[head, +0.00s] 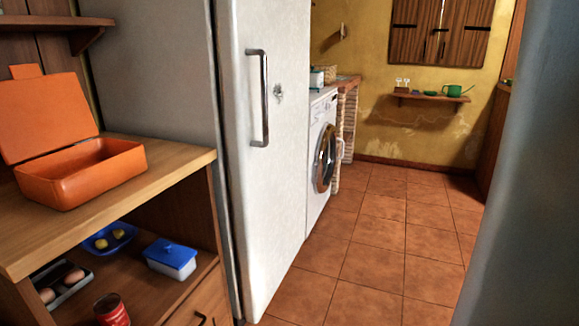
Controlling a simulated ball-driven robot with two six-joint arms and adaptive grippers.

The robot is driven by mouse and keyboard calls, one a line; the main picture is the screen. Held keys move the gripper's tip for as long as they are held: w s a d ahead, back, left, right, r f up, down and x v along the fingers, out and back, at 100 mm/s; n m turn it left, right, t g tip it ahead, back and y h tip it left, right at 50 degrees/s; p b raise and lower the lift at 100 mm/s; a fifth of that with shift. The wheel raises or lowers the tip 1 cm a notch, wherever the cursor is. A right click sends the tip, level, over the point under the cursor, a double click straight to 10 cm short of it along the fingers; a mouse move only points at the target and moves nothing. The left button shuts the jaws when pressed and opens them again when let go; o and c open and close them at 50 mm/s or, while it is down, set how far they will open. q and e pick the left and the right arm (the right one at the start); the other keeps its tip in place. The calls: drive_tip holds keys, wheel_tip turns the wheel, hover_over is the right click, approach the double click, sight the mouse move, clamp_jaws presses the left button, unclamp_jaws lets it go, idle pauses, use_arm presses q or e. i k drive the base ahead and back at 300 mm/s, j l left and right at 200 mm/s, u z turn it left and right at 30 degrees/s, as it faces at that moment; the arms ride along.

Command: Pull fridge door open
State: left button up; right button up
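The fridge is a tall, pale unit whose white door (284,190) faces right in the head view. A vertical metal bar handle (264,98) is fixed to the upper part of the door, near its left edge. A small metal fitting sits to the right of the handle. The door looks shut against the grey side (160,75) of the fridge. Neither of my grippers is in view, and nothing touches the handle.
A wooden counter (185,166) with an open orange box (85,172) stands left of the fridge. Its lower shelf holds a blue-lidded container (171,258). A washing machine (321,155) stands beyond the door. Tiled floor (385,245) is clear. A blurred grey surface (530,200) fills the right edge.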

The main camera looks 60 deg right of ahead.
sight(263, 46)
drive_tip(key=z, duration=1.85)
